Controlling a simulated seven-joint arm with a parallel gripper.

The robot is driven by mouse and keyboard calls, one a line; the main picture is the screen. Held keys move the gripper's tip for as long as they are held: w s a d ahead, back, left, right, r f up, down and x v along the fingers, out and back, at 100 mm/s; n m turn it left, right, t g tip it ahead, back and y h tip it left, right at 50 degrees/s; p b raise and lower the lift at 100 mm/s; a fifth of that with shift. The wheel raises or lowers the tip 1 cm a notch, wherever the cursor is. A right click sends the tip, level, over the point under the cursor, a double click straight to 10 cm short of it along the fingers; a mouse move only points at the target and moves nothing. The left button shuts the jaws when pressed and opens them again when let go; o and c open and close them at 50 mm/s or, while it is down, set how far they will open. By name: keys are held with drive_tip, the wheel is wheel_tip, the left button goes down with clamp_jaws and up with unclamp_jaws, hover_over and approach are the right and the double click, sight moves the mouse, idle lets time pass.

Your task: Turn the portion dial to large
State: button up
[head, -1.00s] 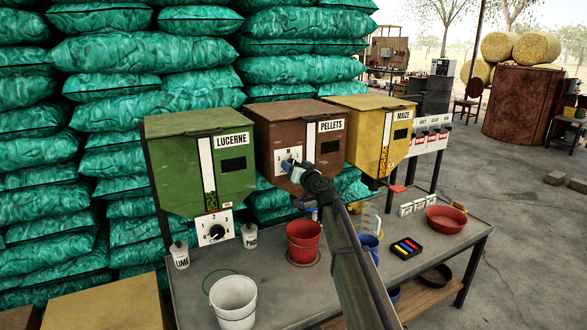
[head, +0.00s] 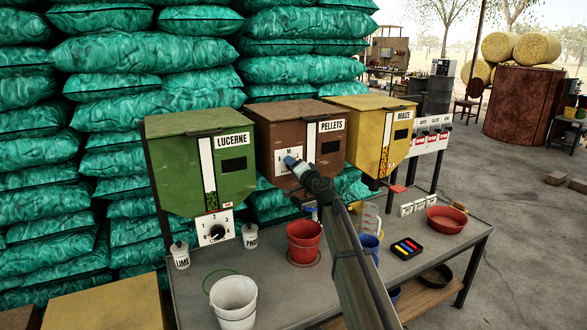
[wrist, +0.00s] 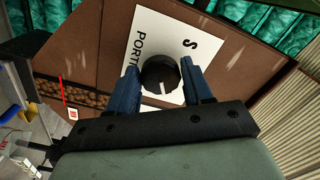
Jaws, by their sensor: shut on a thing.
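The portion dial is a round black knob (wrist: 160,74) with a white pointer mark, on a white plate (wrist: 152,28) on the front of the brown PELLETS hopper (head: 268,123). My gripper (wrist: 160,70) has its blue fingers on either side of the knob and is shut on it. In the wrist view the pointer is on the lower side of the knob, away from the letter S. The letter M shows on the plate in the head view. My gripper hides the large mark, so I cannot tell whether the pointer lines up with it.
The green LUCERNE hopper (head: 182,157) stands left and the yellow MAIZE hopper (head: 372,126) right. Below are a red bucket (head: 304,236), a white bucket (head: 233,298) and a black tray (head: 394,250) on the bench. Stacked green sacks (head: 150,60) rise behind.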

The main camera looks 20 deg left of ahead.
idle(0.3)
drive_tip(key=o, duration=1)
drive_tip(key=shift+c, duration=0.2)
drive_tip(key=v, duration=1.4)
drive_tip(key=shift+a, duration=0.1)
